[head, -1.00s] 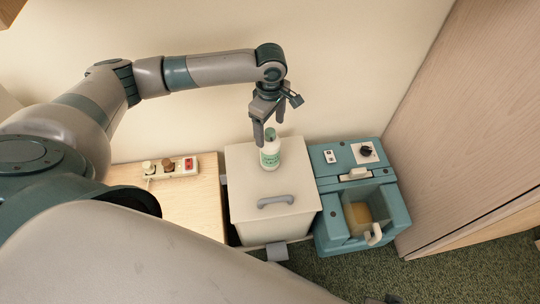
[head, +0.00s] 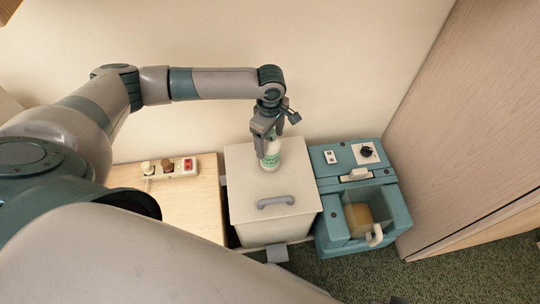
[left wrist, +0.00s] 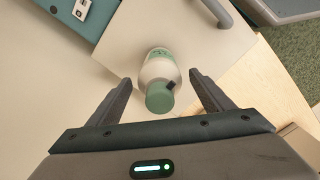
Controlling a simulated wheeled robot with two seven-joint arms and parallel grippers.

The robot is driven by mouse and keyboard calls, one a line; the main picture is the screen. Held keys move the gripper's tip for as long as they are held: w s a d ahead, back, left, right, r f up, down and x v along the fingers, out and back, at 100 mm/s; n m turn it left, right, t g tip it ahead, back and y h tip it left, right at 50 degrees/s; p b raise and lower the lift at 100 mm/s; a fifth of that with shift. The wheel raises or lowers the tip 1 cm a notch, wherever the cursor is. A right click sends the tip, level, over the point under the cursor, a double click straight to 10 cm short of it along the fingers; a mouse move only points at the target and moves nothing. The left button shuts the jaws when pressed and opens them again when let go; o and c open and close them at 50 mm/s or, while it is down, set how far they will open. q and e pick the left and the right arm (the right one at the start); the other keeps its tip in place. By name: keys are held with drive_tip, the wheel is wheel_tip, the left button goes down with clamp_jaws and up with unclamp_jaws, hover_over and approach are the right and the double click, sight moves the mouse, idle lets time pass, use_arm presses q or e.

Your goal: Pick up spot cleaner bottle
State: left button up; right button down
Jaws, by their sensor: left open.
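The spot cleaner bottle (head: 271,161) is white with a green label and stands upright on the lid of a cream box (head: 246,205). Its green cap (left wrist: 160,97) shows in the left wrist view, between the two fingers. My left gripper (head: 267,151) points down over the bottle, open, with its fingers on either side of the bottle's upper part. In the left wrist view the left gripper (left wrist: 164,92) shows gaps between each finger and the bottle. The cap is largely hidden by the gripper in the head view. My right gripper is out of view.
A teal machine (head: 330,235) stands close to the right of the box. A wooden table (head: 200,219) with a power strip (head: 173,170) is to the left. A wall is close behind.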

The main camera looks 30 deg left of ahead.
use_arm(q)
drive_tip(key=shift+f, duration=0.95)
clamp_jaws()
